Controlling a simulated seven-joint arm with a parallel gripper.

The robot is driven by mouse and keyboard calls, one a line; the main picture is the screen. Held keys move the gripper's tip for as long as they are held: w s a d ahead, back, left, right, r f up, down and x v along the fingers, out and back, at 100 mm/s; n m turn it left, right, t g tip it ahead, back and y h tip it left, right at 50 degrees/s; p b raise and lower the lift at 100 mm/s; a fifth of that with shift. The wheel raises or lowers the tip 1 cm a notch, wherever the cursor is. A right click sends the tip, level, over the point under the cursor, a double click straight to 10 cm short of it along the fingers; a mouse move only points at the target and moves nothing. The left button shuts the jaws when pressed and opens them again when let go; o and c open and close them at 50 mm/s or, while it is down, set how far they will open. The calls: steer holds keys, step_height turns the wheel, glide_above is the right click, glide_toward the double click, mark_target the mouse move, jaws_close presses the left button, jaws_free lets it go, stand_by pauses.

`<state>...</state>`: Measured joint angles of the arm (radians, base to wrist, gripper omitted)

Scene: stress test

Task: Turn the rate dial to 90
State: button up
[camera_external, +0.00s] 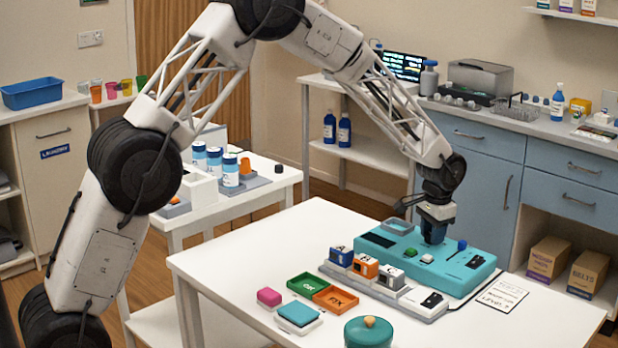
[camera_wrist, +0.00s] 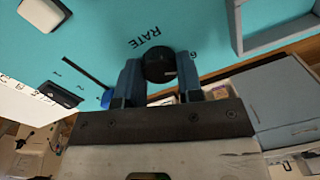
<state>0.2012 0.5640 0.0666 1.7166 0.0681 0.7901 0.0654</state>
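The teal device (camera_external: 440,277) lies on the white table, and its teal panel also fills the top of the wrist view (camera_wrist: 205,22). The black rate dial (camera_wrist: 158,62) stands on this panel beside the printed word RATE. My gripper (camera_external: 433,238) points down at the device. In the wrist view its two blue-grey fingers (camera_wrist: 161,75) sit on either side of the dial, with no clear gap, and appear shut on it. The dial's pointer and most of its scale are hidden or too dark to read; one digit shows to its right. In the external view my gripper hides the dial.
On the device are a green button (camera_external: 427,258), a blue knob (camera_external: 462,245) and a grey open tray (camera_external: 397,226). A grey rack (camera_external: 425,308) with several coloured blocks stands in front. Green and orange trays, a pink block and a teal lidded pot (camera_external: 369,333) lie nearer.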

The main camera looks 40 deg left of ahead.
steer(key=c, duration=0.3)
steer(key=shift+m, duration=0.5)
steer(key=m, duration=0.2)
steer(key=shift+r+m, duration=0.1)
steer(key=shift+m, duration=0.2)
steer(key=m, duration=0.5)
steer(key=o, duration=0.9)
